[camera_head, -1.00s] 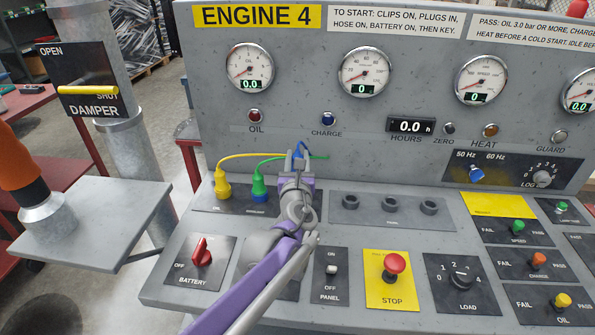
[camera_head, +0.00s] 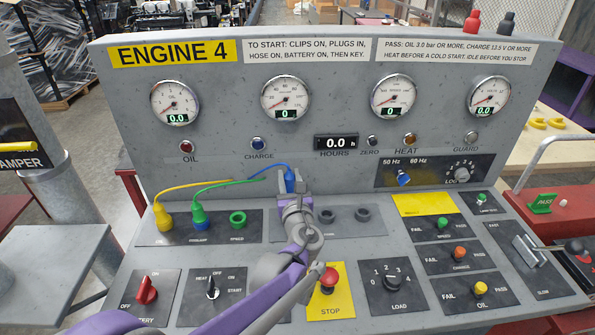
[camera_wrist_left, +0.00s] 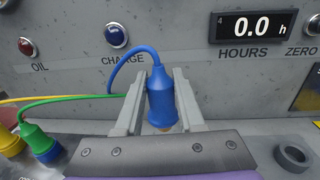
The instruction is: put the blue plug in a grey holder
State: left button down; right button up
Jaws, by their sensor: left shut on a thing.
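My left gripper (camera_head: 291,192) is shut on the blue plug (camera_head: 289,174), with its cable trailing left. In the left wrist view the blue plug (camera_wrist_left: 160,97) stands roughly upright between the two grey fingers, its lower end just showing above the gripper body. Two grey holders, the middle one (camera_head: 330,216) and the right one (camera_head: 362,214), show as open rings right of the gripper. The arm covers the panel where the leftmost ring stood. One grey holder (camera_wrist_left: 293,157) shows low right in the left wrist view. My right gripper is out of view.
A yellow plug (camera_head: 162,216) and a green plug (camera_head: 199,217) stand left of the gripper; the green one sits in a blue ring. An empty green socket (camera_head: 238,220) is beside them. The upright gauge panel (camera_head: 220,140) rises behind. A red stop button (camera_head: 329,277) is in front.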

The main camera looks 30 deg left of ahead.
pick_arm(q)
jog(key=shift+s+a+f+b, duration=0.1)
jog(key=shift+s+f+b, duration=0.1)
jog(key=shift+f+b, duration=3)
jog(key=shift+f, duration=1.2)
jog(key=shift+w, duration=0.1)
jog(key=shift+c, duration=2.2)
grip_release()
jog(key=v, duration=0.7)
jog(key=shift+s, duration=0.25)
